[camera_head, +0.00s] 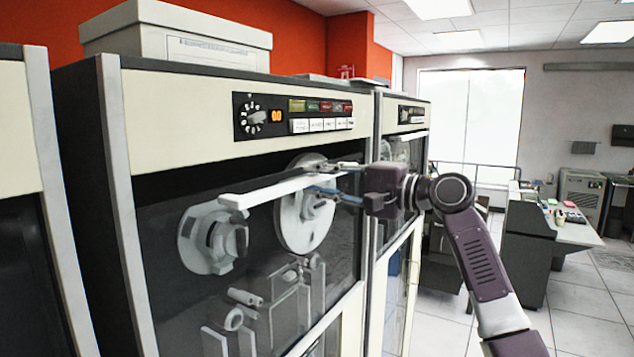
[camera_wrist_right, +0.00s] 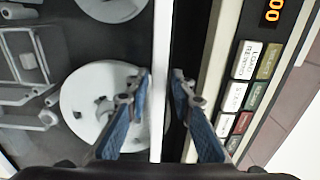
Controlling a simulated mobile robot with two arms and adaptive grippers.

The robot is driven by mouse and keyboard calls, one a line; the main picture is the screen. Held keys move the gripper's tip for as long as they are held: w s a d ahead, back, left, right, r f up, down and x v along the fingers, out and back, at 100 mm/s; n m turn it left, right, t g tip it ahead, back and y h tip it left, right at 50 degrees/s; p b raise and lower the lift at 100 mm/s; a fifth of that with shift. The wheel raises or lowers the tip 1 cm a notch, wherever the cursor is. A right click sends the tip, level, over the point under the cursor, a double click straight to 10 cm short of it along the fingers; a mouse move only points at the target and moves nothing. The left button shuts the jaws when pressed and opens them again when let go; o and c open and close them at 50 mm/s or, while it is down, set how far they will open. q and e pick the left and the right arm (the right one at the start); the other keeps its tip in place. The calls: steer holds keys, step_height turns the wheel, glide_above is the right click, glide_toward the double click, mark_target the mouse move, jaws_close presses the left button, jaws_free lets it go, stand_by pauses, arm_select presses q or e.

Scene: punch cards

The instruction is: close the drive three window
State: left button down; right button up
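The drive window (camera_head: 345,228) is a clear pane with a pale bar (camera_head: 275,188) along its top edge, on the middle tape drive cabinet. The bar sits below the top panel, with a dark gap between. In the right wrist view the bar (camera_wrist_right: 161,60) runs straight up the picture. My right gripper (camera_head: 335,181) is at the right end of the bar. In the wrist view its fingers (camera_wrist_right: 161,88) stand apart on either side of the bar, close to it; contact is not clear. The drive number is not legible. My left gripper is not in view.
A control panel (camera_head: 293,115) with coloured buttons sits above the window. Tape reels (camera_head: 213,238) show behind the pane. Another drive cabinet (camera_head: 403,118) stands to the right, one to the left (camera_head: 20,135). A box (camera_head: 178,38) lies on top.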

steer(key=shift+o, duration=0.4)
steer(key=shift+s+d+f, duration=0.1)
steer(key=shift+d, duration=0.1)
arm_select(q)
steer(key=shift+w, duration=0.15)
arm_select(e)
steer(key=v, duration=1.1)
steer(key=shift+s+d, duration=0.15)
steer(key=shift+d, duration=0.1)
